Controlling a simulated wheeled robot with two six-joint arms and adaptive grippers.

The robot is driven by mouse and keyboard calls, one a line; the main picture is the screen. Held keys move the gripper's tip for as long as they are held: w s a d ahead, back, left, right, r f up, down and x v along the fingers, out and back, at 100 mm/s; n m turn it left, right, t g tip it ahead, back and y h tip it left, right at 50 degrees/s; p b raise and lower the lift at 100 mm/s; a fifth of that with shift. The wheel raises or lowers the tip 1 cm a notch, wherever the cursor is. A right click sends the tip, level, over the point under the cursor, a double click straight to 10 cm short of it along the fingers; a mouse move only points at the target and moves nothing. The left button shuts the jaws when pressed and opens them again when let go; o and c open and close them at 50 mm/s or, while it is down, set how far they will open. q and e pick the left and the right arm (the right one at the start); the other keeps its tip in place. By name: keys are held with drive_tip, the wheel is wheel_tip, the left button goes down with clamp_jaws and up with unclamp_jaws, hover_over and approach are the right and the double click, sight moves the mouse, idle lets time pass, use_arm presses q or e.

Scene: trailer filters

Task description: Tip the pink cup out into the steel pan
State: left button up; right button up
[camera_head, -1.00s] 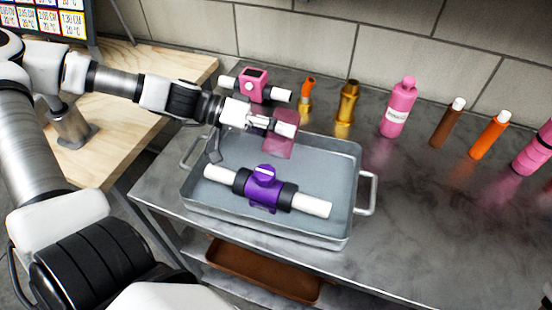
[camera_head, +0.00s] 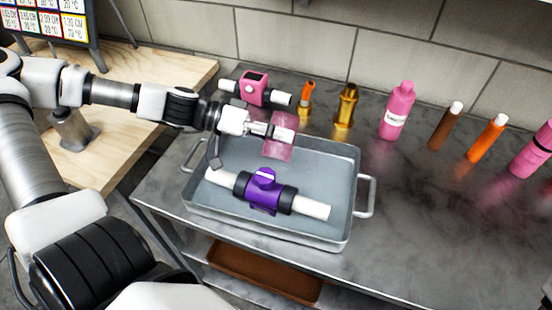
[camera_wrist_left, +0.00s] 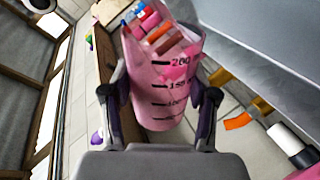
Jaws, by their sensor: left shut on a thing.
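The pink cup (camera_head: 279,150) is translucent and held tilted over the back part of the steel pan (camera_head: 345,145). My left gripper (camera_head: 262,129) is shut on it. In the left wrist view the cup (camera_wrist_left: 165,95), with dark measuring marks, sits between the two fingers (camera_wrist_left: 160,100). Coloured shapes show at its mouth; I cannot tell whether they are inside it or behind it. In the pan lies a purple pipe fitting (camera_head: 263,190) with white pipe ends. My right gripper is not in view.
Behind the pan stand a pink device on a pipe (camera_head: 252,88), an orange fitting (camera_head: 305,95) and a brass fitting (camera_head: 346,107). Several bottles, including a pink one (camera_head: 397,112), stand to the right.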

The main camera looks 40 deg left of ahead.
use_arm(q)
drive_tip(key=shift+s+d+r+m+t+p, duration=0.15)
drive_tip(key=shift+r+m+t+p, duration=0.15)
drive_tip(key=shift+p, duration=0.25)
drive_tip(key=shift+s+a+r+m+t+p, duration=0.1)
drive_tip(key=shift+s+r+m+p, duration=0.1)
drive_tip(key=shift+r+p, duration=0.3)
drive_tip(key=shift+w+f, duration=0.1)
drive_tip(key=shift+f, duration=0.1)
idle(0.6)
